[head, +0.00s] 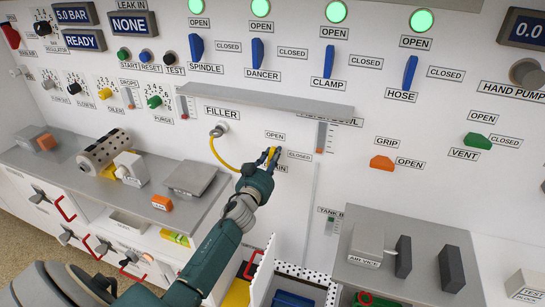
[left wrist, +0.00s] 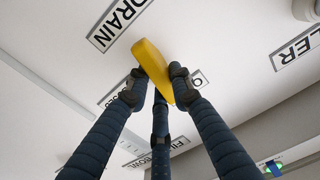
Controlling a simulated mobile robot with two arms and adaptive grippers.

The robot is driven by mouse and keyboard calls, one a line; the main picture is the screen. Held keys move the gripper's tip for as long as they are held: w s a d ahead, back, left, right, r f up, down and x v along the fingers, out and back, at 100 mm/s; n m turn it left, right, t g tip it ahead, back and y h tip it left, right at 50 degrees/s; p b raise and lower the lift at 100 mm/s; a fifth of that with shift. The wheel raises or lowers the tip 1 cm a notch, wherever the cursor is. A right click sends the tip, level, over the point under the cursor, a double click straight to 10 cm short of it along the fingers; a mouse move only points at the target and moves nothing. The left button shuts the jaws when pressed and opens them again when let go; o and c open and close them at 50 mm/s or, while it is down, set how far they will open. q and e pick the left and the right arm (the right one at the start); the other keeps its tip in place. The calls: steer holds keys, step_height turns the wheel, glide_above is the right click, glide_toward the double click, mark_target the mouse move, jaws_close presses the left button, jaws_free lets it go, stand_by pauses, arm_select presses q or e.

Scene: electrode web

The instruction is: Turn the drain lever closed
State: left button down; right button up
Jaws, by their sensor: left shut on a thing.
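The drain lever (left wrist: 152,70) is yellow and sits on the white panel beside the DRAIN label (left wrist: 122,18). In the head view a little of its yellow shows at my left gripper (head: 270,157). The OPEN label (head: 275,134) is above it and the CLOSED label (head: 299,155) is to its right. In the left wrist view my left gripper (left wrist: 155,85) has its dark fingers shut around the lever, with fingertips on both sides. The fingers partly cover the labels there. The lever's exact angle is hard to tell in the head view. My right gripper is not in view.
A grey shelf (head: 265,104) juts out above the lever. A yellow hose (head: 219,158) hangs from the FILLER port (head: 218,129) at left. A grey plate (head: 193,178) lies on the counter at left. An open box (head: 292,270) is below.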

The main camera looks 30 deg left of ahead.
arm_select(q)
steer(key=m, duration=0.3)
steer(key=shift+d+f+m+b, duration=0.2)
steer(key=shift+f+m+b, duration=0.05)
steer(key=shift+m+b, duration=0.1)
steer(key=shift+f+m+b, duration=0.2)
steer(key=shift+m+b, duration=0.2)
steer(key=shift+m, duration=1.6)
steer(key=shift+f+m+b, duration=0.25)
steer(key=shift+m+b, duration=0.1)
steer(key=shift+m, duration=1.6)
steer(key=shift+f+m+b, duration=0.2)
steer(key=shift+m+b, duration=0.2)
steer(key=shift+m, duration=1.9)
steer(key=c, duration=1.5)
jaws_free()
steer(key=v, duration=1.2)
steer(key=shift+d, duration=0.1)
